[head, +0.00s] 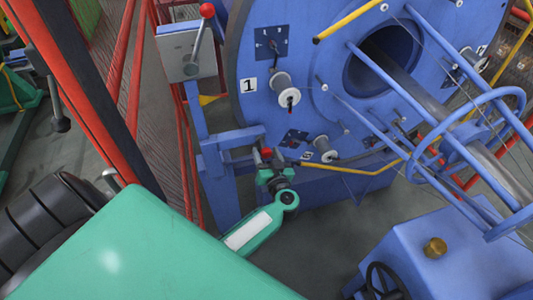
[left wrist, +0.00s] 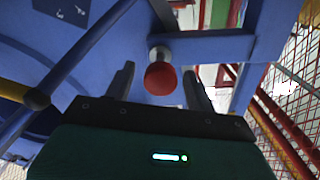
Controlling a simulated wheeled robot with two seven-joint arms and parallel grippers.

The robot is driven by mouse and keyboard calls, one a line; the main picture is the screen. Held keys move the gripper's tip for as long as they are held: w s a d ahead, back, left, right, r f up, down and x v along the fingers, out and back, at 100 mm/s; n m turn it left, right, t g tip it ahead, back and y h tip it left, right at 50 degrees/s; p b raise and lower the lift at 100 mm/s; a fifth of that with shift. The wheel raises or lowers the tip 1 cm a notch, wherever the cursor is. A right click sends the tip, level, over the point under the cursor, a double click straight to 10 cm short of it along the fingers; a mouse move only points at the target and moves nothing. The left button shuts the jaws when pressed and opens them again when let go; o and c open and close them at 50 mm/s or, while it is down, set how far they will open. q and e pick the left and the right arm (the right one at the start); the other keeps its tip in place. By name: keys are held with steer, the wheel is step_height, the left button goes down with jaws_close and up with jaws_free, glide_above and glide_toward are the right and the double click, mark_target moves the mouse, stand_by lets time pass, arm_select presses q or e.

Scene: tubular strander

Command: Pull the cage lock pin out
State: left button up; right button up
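The cage lock pin shows as a red round knob (left wrist: 160,78) on a short grey shank in the left wrist view, set at a blue frame bracket. The red knob (head: 266,152) also shows small in the head view, beside the large blue cage disc (head: 310,75). My left gripper (left wrist: 159,82) is open, with one dark finger on each side of the knob and a visible gap to both. In the head view my left gripper (head: 268,166) is at the blue bracket, its fingers partly hidden. My right gripper is not in view.
A grey box (head: 185,54) with a red-knobbed lever stands left of the disc. Red railings (head: 133,90) and mesh run beside it. White spools (head: 286,90) sit on the disc. A yellow bar (head: 355,170) runs below it. A blue housing with a brass cap (head: 434,247) stands lower right.

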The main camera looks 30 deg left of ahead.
arm_select(q)
steer(key=shift+a, duration=0.1)
steer(key=shift+s+d, duration=0.1)
steer(key=shift+d, duration=0.1)
steer(key=b+v, duration=0.1)
steer(key=v, duration=1.2)
steer(key=shift+d, duration=0.2)
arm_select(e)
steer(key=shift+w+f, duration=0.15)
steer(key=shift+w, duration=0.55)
arm_select(q)
steer(key=shift+s, duration=0.15)
steer(key=shift+f, duration=0.1)
